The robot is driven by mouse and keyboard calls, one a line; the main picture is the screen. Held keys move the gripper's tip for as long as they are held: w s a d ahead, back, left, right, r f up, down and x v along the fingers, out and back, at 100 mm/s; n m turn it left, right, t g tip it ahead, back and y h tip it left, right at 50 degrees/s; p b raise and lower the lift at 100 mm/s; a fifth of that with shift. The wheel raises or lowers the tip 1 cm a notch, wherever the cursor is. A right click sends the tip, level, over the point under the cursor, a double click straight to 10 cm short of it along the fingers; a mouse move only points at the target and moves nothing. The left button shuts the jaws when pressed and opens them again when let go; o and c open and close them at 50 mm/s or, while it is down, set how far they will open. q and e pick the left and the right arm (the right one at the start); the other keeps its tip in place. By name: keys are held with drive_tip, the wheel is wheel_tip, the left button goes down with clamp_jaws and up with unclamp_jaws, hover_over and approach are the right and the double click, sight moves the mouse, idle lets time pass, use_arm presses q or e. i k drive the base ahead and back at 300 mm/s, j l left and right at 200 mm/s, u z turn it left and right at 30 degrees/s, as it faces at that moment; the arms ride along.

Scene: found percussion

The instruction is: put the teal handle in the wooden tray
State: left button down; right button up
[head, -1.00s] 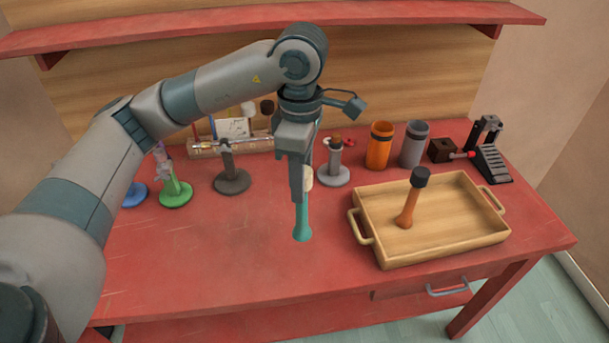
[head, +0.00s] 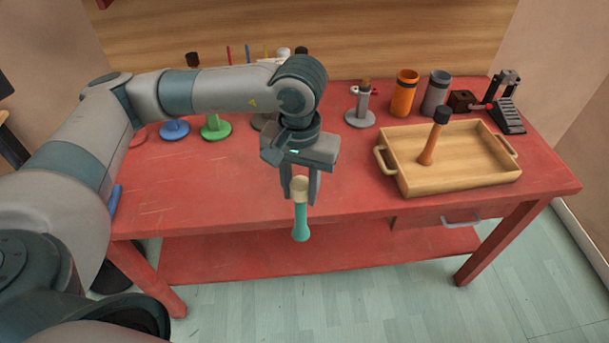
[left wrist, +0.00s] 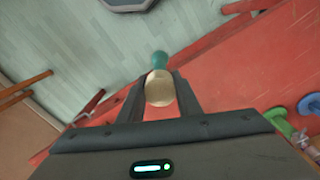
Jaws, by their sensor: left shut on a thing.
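The teal handle (head: 301,221) has a cream-coloured head (head: 300,187) at its top. My left gripper (head: 301,197) is shut on it near the head, and the teal part hangs down. In the head view it shows in front of the table's front edge. In the left wrist view the cream head (left wrist: 159,88) sits between the fingers, with a bit of teal (left wrist: 160,59) beyond it. The wooden tray (head: 402,188) lies on the table to the right of the gripper, apart from it. My right gripper is not in view.
An orange handle with a dark head (head: 433,137) stands in the tray. Orange (head: 404,93) and grey (head: 438,92) cups, a grey stand (head: 360,117) and a black stepped rack (head: 507,115) are behind. Green (head: 215,130) and blue (head: 174,130) stands are at the left. The red tabletop (head: 210,180) is clear in front.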

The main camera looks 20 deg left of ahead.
sight(466, 156)
drive_tip(key=i+l, duration=0.1)
drive_tip(key=l, duration=0.3)
drive_tip(key=i+l, duration=0.15)
drive_tip(key=l, duration=0.25)
drive_tip(key=i+l+z, duration=0.1)
drive_tip(key=l, duration=0.3)
